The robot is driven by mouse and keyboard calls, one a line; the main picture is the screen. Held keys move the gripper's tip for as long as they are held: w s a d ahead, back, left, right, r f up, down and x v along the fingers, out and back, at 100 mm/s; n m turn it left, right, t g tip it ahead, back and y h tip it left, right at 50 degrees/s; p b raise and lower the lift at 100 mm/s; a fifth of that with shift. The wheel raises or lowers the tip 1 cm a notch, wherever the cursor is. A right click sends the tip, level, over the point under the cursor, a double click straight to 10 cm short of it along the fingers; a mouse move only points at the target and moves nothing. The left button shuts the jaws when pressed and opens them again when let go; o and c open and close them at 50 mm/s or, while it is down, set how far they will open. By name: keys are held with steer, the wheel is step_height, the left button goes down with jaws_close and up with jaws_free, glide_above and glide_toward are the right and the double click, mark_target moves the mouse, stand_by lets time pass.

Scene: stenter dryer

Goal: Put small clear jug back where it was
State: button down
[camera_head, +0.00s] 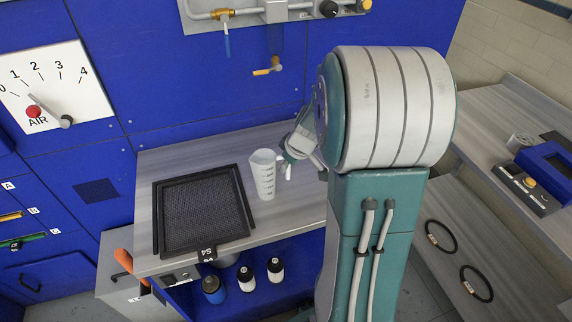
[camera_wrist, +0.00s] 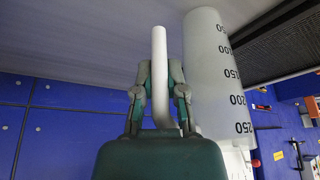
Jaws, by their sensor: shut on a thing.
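The small clear jug (camera_head: 264,178) is a whitish translucent measuring jug with dark marks, upright at the grey worktop, just right of the black mesh tray. In the wrist view the jug (camera_wrist: 214,85) appears upside down, with numbered marks and a white handle (camera_wrist: 159,60). My gripper (camera_wrist: 158,88) has its two fingers closed on the handle, with the jug body to the right. In the head view my gripper (camera_head: 289,160) is at the jug's right side, partly hidden by my arm. I cannot tell whether the jug's base touches the worktop.
The black mesh tray (camera_head: 243,195) lies left of the jug. A pipe with a yellow-handled tap (camera_head: 267,71) hangs on the blue wall above. Several bottles (camera_head: 246,278) stand on a shelf below. A side bench (camera_head: 455,215) at right holds black rings and a blue device.

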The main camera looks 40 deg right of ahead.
steer(key=c, duration=0.7)
jaws_free()
steer(key=v, duration=1.2)
steer(key=shift+s, duration=0.15)
